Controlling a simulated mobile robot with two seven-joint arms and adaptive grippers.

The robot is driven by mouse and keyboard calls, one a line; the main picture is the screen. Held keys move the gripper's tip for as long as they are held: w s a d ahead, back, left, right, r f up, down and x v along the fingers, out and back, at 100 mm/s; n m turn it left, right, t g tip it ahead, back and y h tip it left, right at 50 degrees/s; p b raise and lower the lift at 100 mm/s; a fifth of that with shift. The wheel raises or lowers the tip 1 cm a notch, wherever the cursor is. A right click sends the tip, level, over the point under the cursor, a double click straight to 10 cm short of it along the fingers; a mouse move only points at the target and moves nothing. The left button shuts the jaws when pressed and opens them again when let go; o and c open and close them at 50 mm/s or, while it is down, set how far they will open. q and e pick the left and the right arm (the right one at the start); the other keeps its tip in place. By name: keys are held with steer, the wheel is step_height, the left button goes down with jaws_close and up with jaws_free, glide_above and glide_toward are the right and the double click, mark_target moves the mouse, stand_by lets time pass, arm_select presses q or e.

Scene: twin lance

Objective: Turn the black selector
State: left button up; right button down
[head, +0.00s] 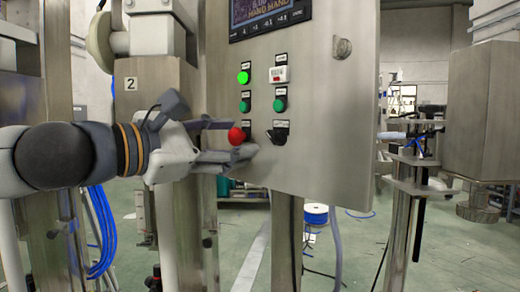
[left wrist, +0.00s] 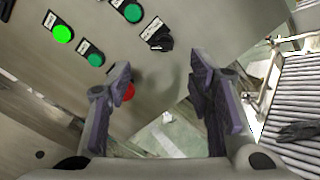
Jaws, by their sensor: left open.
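The black selector (head: 278,134) sits at the lower right of the button group on the steel control panel (head: 325,120). It also shows in the left wrist view (left wrist: 160,43), beyond the fingertips and a little above the gap between them. My left gripper (head: 235,142) is in front of the panel's lower edge, left of the selector and overlapping the red button. In the left wrist view its two fingers (left wrist: 165,88) are spread wide with nothing between them. The gripper is apart from the selector. My right gripper is not in view.
A red button (head: 237,136) is left of the selector, partly behind a finger in the left wrist view. Green buttons (head: 245,106) and a white switch (head: 278,74) are above. A display (head: 270,17) is at the top. A roller conveyor (left wrist: 300,90) shows at right.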

mark_target(270, 137)
arm_select(q)
steer(key=x, duration=0.8)
steer(key=shift+w+d, duration=0.25)
steer(key=shift+d, duration=0.1)
jaws_close()
